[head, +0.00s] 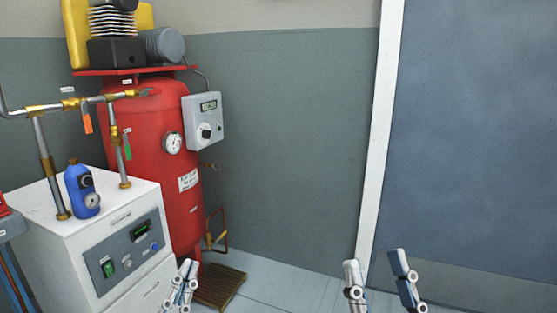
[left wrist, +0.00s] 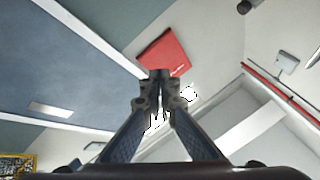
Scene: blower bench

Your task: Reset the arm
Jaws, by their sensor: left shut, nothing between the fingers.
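My left gripper (head: 185,270) is at the bottom of the head view, in front of the white cabinet and the wooden slatted mat. Its fingers are together with nothing between them. In the left wrist view its fingertips (left wrist: 160,78) meet in the middle, also empty. My right gripper (head: 377,258) is at the bottom right of the head view, in front of the white door frame. Its two fingers stand well apart with nothing between them. Both grippers point upward in the head view. Most of both arms is out of view.
The white cabinet (head: 75,245) carries a blue bottle (head: 78,180) with a gauge and brass-fitted pipes. A red tank (head: 150,170) with a grey control box (head: 203,120) stands behind. The slatted mat (head: 220,287) lies on the floor. Floor between the grippers is clear.

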